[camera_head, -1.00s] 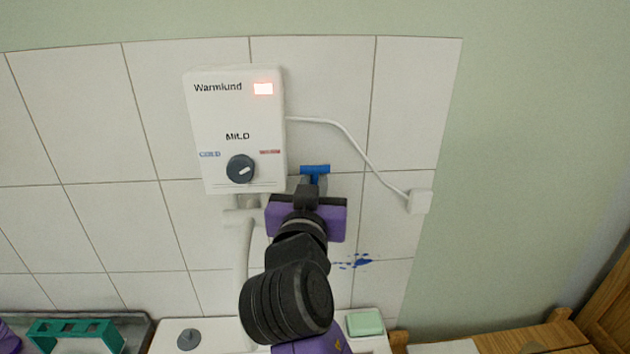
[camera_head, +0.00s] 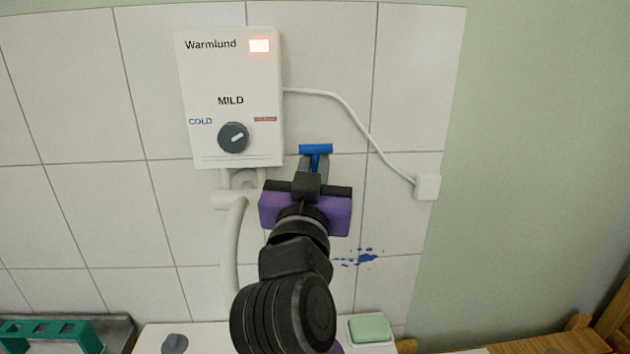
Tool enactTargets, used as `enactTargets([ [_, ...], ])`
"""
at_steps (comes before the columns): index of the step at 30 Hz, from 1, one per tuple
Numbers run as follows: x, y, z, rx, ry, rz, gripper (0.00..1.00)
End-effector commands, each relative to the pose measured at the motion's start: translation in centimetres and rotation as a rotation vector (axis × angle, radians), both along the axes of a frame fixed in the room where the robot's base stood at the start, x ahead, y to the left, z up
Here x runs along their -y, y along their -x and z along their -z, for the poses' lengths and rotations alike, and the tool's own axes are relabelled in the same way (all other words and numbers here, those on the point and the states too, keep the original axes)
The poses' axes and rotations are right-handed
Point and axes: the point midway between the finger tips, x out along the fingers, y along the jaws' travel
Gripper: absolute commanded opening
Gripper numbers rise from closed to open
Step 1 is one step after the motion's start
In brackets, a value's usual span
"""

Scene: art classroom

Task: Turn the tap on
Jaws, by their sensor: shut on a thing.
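The tap has a blue T-shaped handle (camera_head: 316,149) on the tiled wall, just right of and below the white water heater (camera_head: 230,60). My gripper (camera_head: 314,164) reaches up to the handle from below, its fingers on either side of the handle's stem. It is shut on the handle. The tap's body is mostly hidden behind my gripper and wrist. A white spout pipe (camera_head: 232,240) hangs down below the heater, left of my arm.
A white cable runs from the heater to a wall box (camera_head: 427,187) at right. Below are a green soap (camera_head: 369,328), a grey plug (camera_head: 174,344) and a teal rack (camera_head: 50,333). Blue paint spots (camera_head: 362,257) mark the tiles right of my arm.

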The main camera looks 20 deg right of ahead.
Motion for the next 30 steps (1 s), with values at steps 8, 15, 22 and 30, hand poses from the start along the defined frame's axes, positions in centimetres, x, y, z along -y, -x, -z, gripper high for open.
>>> enactTargets([
  [8,-0.22,0.51,0.61,0.076,0.024,-0.001,0.0],
  [15,-0.28,0.68,0.21,0.096,0.031,-0.001,0.0],
  [22,-0.29,0.69,0.17,0.095,0.031,-0.001,0.0],
  [30,-0.25,0.69,0.19,0.095,0.031,-0.001,0.33],
])
